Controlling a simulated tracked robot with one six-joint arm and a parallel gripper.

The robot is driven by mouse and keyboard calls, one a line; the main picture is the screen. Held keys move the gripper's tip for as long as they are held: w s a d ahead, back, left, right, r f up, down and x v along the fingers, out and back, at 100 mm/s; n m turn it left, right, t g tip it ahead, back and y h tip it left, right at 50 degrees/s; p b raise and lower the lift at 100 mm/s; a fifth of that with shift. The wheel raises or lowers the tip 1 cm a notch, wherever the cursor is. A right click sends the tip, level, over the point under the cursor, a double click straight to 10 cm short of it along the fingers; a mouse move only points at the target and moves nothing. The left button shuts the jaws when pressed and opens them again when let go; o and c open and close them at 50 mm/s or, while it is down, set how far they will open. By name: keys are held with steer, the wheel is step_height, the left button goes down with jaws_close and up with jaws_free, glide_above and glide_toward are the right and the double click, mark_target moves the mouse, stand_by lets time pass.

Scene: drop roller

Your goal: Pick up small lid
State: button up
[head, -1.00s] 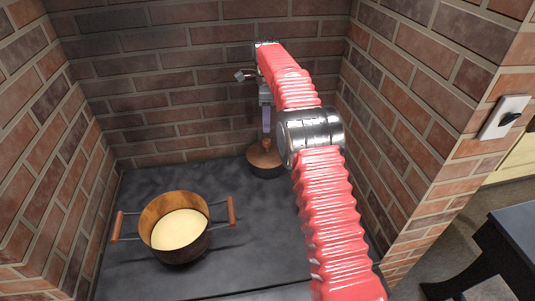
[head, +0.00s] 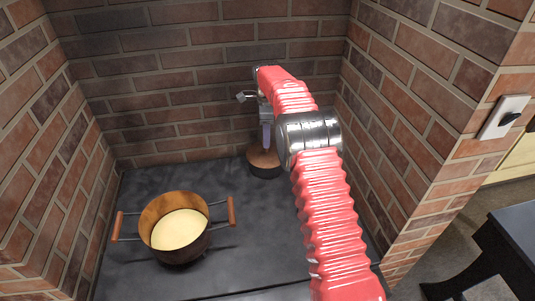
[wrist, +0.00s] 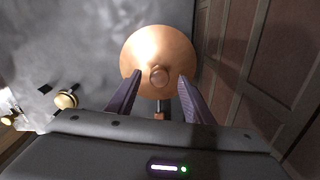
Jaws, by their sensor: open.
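The small lid (wrist: 160,50) is a round copper-coloured disc with a knob (wrist: 159,76) at its middle. In the head view the lid (head: 259,160) tops a small dark pot at the back of the dark surface, partly hidden by my gripper. My gripper (wrist: 159,82) is open, its two purple fingers on either side of the knob in the wrist view, with gaps between. In the head view my gripper (head: 266,138) points down just above the lid. Whether the fingertips touch the lid cannot be told.
A large open copper pot (head: 180,228) with two wooden side handles stands at the front left, with something pale yellow inside. Brick walls (head: 190,60) close off the back and both sides. The dark surface (head: 130,190) between is clear.

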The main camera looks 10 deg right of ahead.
mark_target(259, 157)
steer(key=shift+f, duration=1.85)
steer(key=shift+c, duration=0.5)
jaws_close()
